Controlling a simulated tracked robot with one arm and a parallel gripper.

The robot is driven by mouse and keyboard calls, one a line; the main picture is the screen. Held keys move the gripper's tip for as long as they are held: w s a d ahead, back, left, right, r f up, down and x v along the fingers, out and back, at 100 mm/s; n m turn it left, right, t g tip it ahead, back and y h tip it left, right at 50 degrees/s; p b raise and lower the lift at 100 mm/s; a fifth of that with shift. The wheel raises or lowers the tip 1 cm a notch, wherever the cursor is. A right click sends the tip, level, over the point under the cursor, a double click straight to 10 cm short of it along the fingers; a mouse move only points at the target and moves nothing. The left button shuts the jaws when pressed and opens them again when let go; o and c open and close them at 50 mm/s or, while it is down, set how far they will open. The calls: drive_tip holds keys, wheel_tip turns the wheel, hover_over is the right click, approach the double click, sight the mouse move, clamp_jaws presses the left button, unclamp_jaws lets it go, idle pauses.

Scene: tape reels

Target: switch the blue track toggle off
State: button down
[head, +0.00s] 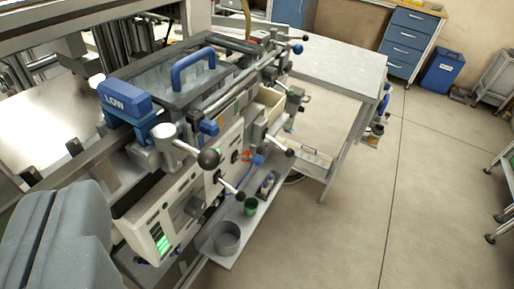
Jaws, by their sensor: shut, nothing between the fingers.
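The machine's front panel (184,205) carries several knobs and levers. A small blue part (209,127) stands at its top edge, and a blue lever-like part (256,160) with a bit of orange beside it sits further right. Either could be the blue track toggle; labels are too small to read, and I cannot tell its position. My gripper (55,225) is the grey pair of blocks at the lower left, shut and empty. It is apart from both blue parts, left of the panel.
A blue block marked LOW (126,98) and a blue handle (193,67) stand on top. Black-knobbed levers (208,158) stick out in front. A low shelf (222,257) holds a grey cup (227,237) and a green cup (251,206).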

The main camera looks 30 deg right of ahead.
drive_tip(key=w+d+f+n+g+y+p, duration=0.2)
drive_tip(key=w+d+n+g+p, duration=0.3)
drive_tip(key=w+d+p, duration=0.65)
drive_tip(key=w+d+f+n+g+y+p, duration=0.1)
drive_tip(key=w+d+f+n+g+p, duration=0.2)
drive_tip(key=d+f+p, duration=0.6)
drive_tip(key=w+p, duration=0.2)
drive_tip(key=p, duration=0.2)
drive_tip(key=shift+n+g, duration=0.4)
drive_tip(key=shift+w+f, duration=0.1)
drive_tip(key=shift+w, duration=0.05)
